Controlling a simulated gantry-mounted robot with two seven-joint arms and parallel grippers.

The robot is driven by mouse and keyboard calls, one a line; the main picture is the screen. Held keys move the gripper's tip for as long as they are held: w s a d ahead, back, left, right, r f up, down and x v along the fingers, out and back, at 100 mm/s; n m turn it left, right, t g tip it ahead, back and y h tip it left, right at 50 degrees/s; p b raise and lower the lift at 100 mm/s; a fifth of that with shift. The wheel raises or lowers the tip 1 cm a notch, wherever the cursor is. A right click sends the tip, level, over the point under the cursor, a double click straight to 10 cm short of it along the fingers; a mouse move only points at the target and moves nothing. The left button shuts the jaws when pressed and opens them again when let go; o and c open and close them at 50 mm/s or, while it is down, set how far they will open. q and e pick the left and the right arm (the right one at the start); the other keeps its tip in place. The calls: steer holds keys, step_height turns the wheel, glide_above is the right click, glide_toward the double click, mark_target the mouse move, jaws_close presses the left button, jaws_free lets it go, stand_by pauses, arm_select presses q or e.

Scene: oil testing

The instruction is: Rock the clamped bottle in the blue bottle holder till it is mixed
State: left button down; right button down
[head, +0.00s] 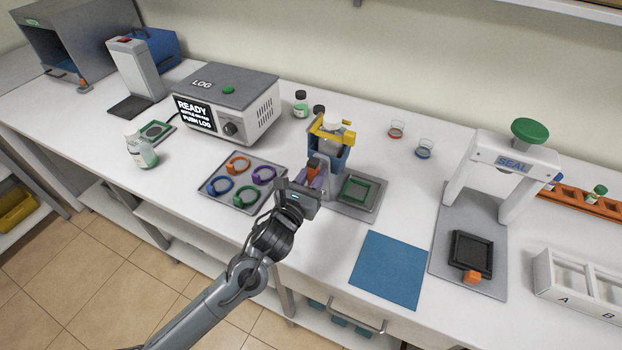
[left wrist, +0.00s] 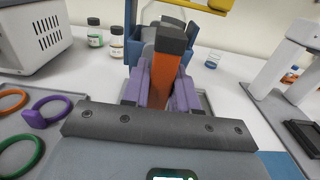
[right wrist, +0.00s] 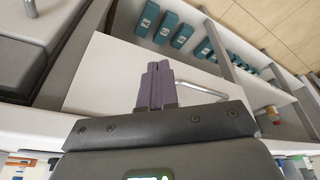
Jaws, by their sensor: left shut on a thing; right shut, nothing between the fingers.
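The blue bottle holder (head: 338,157) stands at the middle of the bench, with a yellow clamp (head: 330,128) across its top. A pale bottle (head: 333,133) sits inside under the clamp; its contents are mostly hidden. An orange handle with a dark end (left wrist: 164,72) points from the holder towards my left gripper (head: 313,175). The left gripper's purple fingers are shut on this handle, one on each side, in the left wrist view. My right gripper (right wrist: 157,72) shows only in the right wrist view, its purple fingers together and empty, over the bench's front side.
A grey tray with colored rings (head: 245,183) lies left of the holder. The LOG box (head: 228,100) stands behind it. A tray with a green square frame (head: 357,190), a blue mat (head: 388,270) and the SEAL press (head: 515,160) are to the right. Small beakers (head: 396,129) stand behind.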

arm_select(q)
steer(key=m+b, duration=0.1)
steer(key=m, duration=0.1)
steer(key=m+b, duration=0.2)
steer(key=m, duration=0.1)
steer(key=m+b, duration=0.2)
steer(key=m, duration=0.1)
steer(key=shift+f, duration=0.3)
steer(key=shift+r+m+b, duration=0.15)
steer(key=shift+m+b, duration=0.15)
steer(key=shift+b, duration=0.1)
steer(key=shift+r, duration=0.1)
